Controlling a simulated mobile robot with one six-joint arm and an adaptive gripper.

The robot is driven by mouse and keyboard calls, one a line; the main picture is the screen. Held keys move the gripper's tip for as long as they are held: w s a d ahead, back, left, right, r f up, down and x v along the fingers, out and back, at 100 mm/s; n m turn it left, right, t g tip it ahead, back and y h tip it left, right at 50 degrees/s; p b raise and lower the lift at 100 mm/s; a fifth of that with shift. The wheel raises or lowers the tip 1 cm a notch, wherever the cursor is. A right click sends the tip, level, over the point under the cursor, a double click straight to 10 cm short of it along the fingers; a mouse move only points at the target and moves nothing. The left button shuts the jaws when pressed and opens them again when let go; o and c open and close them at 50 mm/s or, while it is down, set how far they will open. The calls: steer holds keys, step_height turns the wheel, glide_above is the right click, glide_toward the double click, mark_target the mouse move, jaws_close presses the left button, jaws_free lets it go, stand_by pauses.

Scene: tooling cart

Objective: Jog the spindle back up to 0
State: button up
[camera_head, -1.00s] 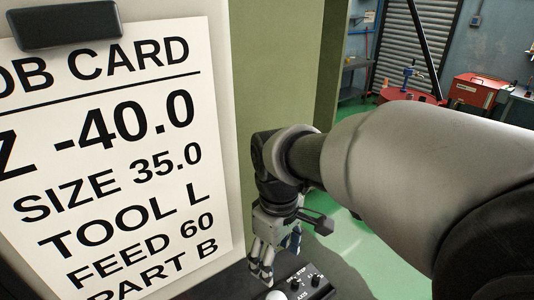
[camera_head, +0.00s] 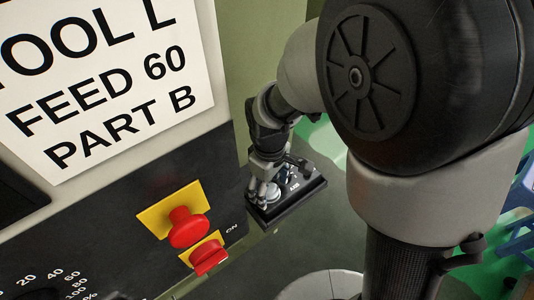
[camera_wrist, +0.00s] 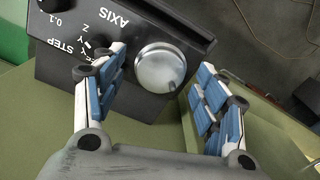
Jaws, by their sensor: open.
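A black jog box (camera_head: 300,197) sits on the green surface beside the machine panel. In the wrist view the jog box (camera_wrist: 60,68) shows AXIS and STEP lettering, a Z mark and 0.1. A round silver knob (camera_wrist: 160,68) stands on its face. My gripper (camera_wrist: 158,72) is open, with its blue-padded fingers on either side of the knob and gaps visible. In the head view my gripper (camera_head: 262,192) is over the left part of the box and hides some of it. No position readout for the spindle is in view.
The panel carries a red mushroom button (camera_head: 188,227) on a yellow plate, a second red control (camera_head: 209,257) marked ON nearby, and a percentage dial scale (camera_head: 50,285). A job card (camera_head: 110,85) hangs above. My arm covers much of the right side.

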steer(key=shift+f, duration=0.2)
steer(key=c, duration=1.1)
steer(key=shift+o, duration=0.2)
steer(key=shift+m, duration=0.3)
steer(key=m, duration=1)
steer(key=shift+p, duration=0.4)
steer(key=shift+m, duration=1.8)
